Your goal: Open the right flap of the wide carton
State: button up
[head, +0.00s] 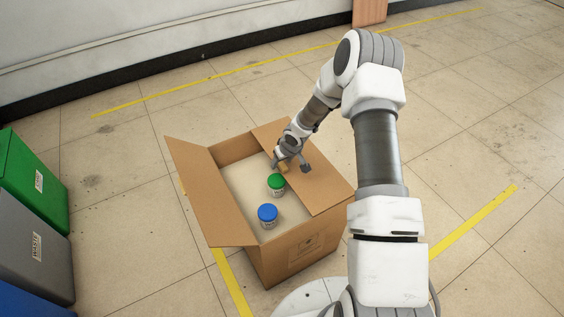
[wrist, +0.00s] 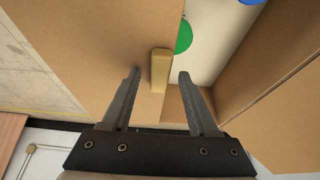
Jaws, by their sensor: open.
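The wide carton (head: 285,255) stands on the floor in the head view. Its left flap (head: 207,190) is folded outward. Its right flap (head: 320,190) lies flat over the right part of the opening, and fills the left of the wrist view (wrist: 90,50). A small tan tab (wrist: 160,68) sits on the flap's inner edge; it also shows in the head view (head: 283,169). My gripper (head: 291,164) is open at this edge. In the wrist view its fingertips (wrist: 160,74) lie on either side of the tab, with visible gaps. I cannot tell their height relative to it.
Inside the carton stand a green-lidded jar (head: 276,184) and a blue-lidded jar (head: 267,215). A green bin (head: 40,190) and a grey bin (head: 35,245) stand at the left. Yellow lines mark the floor, which is clear behind the carton up to the wall.

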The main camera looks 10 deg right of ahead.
grip_shut()
dwell(1.3)
